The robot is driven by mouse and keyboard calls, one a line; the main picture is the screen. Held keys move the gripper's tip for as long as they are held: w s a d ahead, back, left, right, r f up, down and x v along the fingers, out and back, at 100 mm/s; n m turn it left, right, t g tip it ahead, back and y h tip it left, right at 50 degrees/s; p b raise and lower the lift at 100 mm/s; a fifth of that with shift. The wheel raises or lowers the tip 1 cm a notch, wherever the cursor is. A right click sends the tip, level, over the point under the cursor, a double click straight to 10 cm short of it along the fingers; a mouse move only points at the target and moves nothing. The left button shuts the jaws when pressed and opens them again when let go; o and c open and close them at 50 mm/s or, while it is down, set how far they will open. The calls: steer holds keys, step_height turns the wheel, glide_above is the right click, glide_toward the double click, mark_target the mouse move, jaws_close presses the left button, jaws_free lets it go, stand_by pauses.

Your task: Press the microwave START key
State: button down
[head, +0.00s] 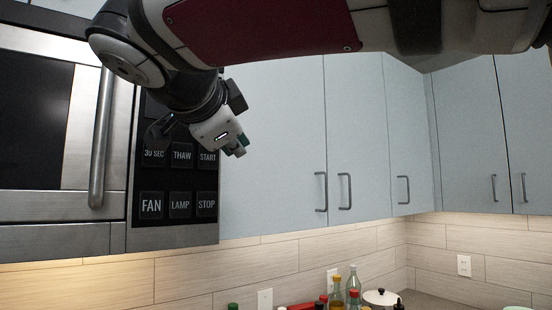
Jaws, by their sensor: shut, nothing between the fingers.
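The microwave (118,238) hangs at the left in the head view, with a long vertical steel handle (101,140) beside its key panel. The START key (208,157) is in the right column of the panel, above STOP and right of THAW; its upper part is close to my gripper in the picture. My gripper (238,151) is shut and empty. I cannot tell the gap in depth to the panel. The panel's upper keys are hidden by my arm.
The FAN (151,205), LAMP (180,205) and STOP (206,204) keys lie just below. Pale cabinets (275,150) with handles stand right of the microwave. Bottles (353,283) and a white lidded pot (380,298) stand on the counter below.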

mark_target(207, 158)
steer(key=w+a+p, duration=0.1)
steer(key=w+a, duration=0.3)
steer(key=w, duration=0.2)
steer(key=shift+w+a, duration=0.2)
steer(key=shift+a, duration=0.2)
stand_by(1.2)
steer(key=shift+w+a, duration=0.25)
steer(key=shift+w, duration=0.05)
